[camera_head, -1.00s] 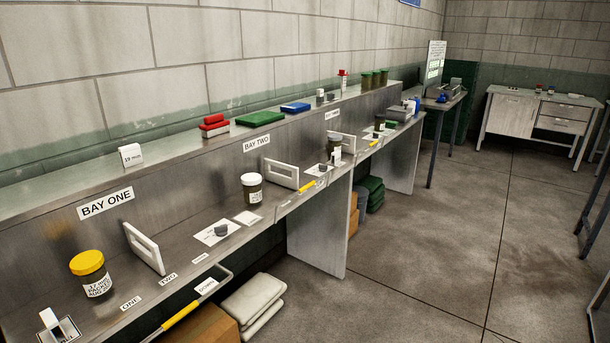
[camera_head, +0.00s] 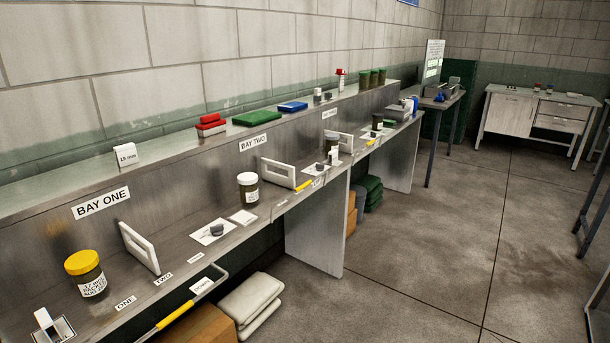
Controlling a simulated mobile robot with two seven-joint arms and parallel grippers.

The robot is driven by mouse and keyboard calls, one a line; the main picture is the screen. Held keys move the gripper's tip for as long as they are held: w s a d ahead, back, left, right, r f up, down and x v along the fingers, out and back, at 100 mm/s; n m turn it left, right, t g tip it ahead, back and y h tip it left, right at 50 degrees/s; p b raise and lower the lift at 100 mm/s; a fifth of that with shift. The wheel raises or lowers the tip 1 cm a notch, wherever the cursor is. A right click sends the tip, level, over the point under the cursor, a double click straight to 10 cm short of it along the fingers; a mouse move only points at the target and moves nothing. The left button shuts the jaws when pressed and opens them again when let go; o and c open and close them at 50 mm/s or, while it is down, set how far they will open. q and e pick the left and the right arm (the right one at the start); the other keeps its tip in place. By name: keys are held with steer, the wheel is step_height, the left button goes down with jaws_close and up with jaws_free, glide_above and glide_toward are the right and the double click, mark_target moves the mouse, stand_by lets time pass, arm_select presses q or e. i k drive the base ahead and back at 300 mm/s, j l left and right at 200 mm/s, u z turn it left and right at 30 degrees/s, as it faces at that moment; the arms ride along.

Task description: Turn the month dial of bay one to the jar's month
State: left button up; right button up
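The jar with a yellow lid (camera_head: 85,274) stands upright on the steel bench in front of the BAY ONE sign (camera_head: 102,203). Its white label is small; it seems to read "PACKED AUG". A dark round knob on a white card (camera_head: 210,232) sits on the bench right of the white upright frame (camera_head: 139,247). I cannot tell whether this is bay one's month dial, and its markings are too small to read. Neither of my grippers is in view.
Labels ONE (camera_head: 125,303) and TWO (camera_head: 163,279) lie along the bench front. A yellow bar (camera_head: 174,315) sticks out below, near a DOWN label (camera_head: 202,286). A white-lidded jar (camera_head: 248,190) stands at bay two. Sacks (camera_head: 250,303) lie under the bench; the floor right is clear.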

mark_target(216, 230)
steer(key=i+l, duration=0.3)
steer(key=i+l+u, duration=0.15)
steer(key=u, duration=0.35)
steer(key=i+l+u, duration=0.1)
steer(key=u, duration=0.4)
steer(key=l+u, duration=0.1)
steer(key=u, duration=0.7)
steer(key=i+l+z, duration=0.2)
steer(key=l, duration=0.15)
steer(key=i+l+z, duration=0.2)
steer(key=l+z, duration=0.15)
steer(key=l, duration=0.25)
steer(key=i, duration=0.05)
